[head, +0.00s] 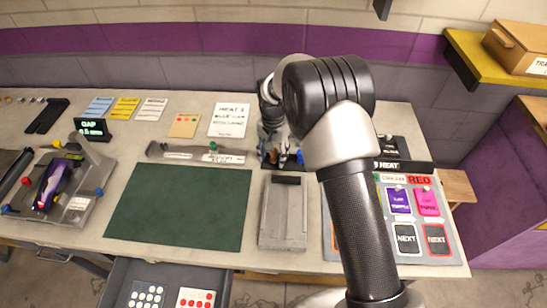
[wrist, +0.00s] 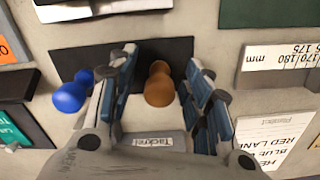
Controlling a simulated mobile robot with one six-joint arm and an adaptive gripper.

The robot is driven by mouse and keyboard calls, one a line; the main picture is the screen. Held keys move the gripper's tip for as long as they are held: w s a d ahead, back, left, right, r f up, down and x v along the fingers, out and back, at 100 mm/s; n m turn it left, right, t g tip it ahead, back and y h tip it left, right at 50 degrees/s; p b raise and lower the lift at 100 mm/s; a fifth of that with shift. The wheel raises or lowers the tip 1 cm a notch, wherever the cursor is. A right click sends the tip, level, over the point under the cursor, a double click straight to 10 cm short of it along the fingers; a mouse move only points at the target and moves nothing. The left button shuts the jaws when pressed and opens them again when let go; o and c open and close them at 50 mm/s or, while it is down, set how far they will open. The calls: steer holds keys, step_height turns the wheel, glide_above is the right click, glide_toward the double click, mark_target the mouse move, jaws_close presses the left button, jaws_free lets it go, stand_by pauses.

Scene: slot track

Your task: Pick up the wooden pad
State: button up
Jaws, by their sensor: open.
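A brown wooden piece with a rounded knob (wrist: 158,85) stands in the middle of the wrist view, on or just in front of a dark rectangular mat (wrist: 65,62). I take it to be the wooden pad. My gripper (wrist: 163,62) is open, with one finger on each side of the knob and gaps visible on both sides. Whether the fingers touch it lower down I cannot tell. In the head view my gripper (head: 276,157) is low over the table behind the grey block, and my arm partly hides that spot; the wooden piece is not clear there.
A blue knobbed piece (wrist: 72,95) stands just left of the left finger. A label plate (wrist: 160,143) lies near the gripper's base. A grey block (head: 284,212), green mat (head: 180,205), ruler (head: 197,153) and card board (head: 425,258) surround the spot.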

steer(key=shift+c, duration=0.2)
jaws_close()
steer(key=shift+r, duration=0.1)
